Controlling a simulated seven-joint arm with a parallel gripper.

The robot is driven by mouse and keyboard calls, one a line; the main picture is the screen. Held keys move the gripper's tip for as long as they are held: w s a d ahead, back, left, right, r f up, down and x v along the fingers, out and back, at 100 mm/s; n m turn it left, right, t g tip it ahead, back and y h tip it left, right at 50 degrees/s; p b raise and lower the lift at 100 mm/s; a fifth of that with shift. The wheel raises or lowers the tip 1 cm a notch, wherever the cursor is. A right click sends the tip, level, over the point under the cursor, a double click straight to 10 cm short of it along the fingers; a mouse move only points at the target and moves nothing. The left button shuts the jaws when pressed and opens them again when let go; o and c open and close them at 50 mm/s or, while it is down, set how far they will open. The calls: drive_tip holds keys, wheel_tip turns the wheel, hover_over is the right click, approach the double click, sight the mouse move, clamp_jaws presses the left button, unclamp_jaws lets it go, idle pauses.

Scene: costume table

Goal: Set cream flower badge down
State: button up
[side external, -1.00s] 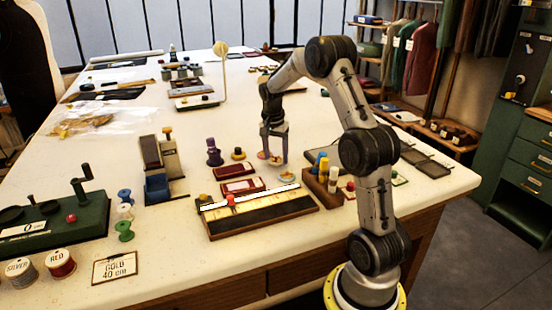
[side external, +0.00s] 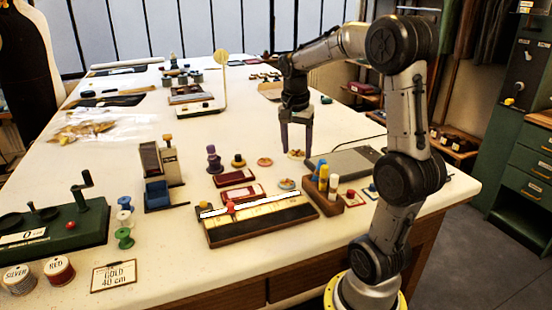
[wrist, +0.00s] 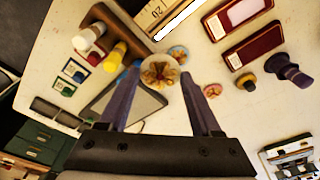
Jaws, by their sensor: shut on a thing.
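The cream flower badge (wrist: 160,72) is a round cream disc with a brown flower pattern, seen between my fingertips in the wrist view. It also shows in the side view (side external: 297,154), low at the fingertips, at or just above the white tabletop; I cannot tell whether it touches. My gripper (side external: 297,149) points down and is shut on the badge, with one finger on each side in the wrist view (wrist: 160,76). A pinkish badge (side external: 264,161) lies to its left and a bluish-grey badge (side external: 286,183) lies nearer the front.
A grey flat pad (side external: 345,162) lies close to the right of my gripper.

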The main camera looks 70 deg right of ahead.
drive_tip(key=shift+s+a+m, duration=0.4)
drive_tip(key=shift+a+m, duration=0.1)
drive_tip(key=shift+m, duration=0.2)
drive_tip(key=w+a+r, duration=0.2)
drive_tip(key=a, duration=0.9)
drive_tip(key=n, duration=0.1)
hover_over(238, 193)
drive_tip(key=f, duration=0.6)
drive_tip(key=a+f, duration=0.1)
drive_tip(key=f, duration=0.2)
drive_tip(key=shift+s+f, duration=0.1)
drive_tip(key=shift+s, duration=0.25)
drive_tip(key=shift+w+d+f, duration=0.1)
drive_tip(key=shift+w+f, duration=0.1)
drive_tip(key=shift+f, duration=0.8)
drive_tip(key=shift+w+d+f, duration=0.1)
drive_tip(key=shift+w+f, duration=0.05)
drive_tip(key=shift+f, duration=0.8)
drive_tip(key=shift+f, duration=0.15)
drive_tip(key=o, duration=1.3)
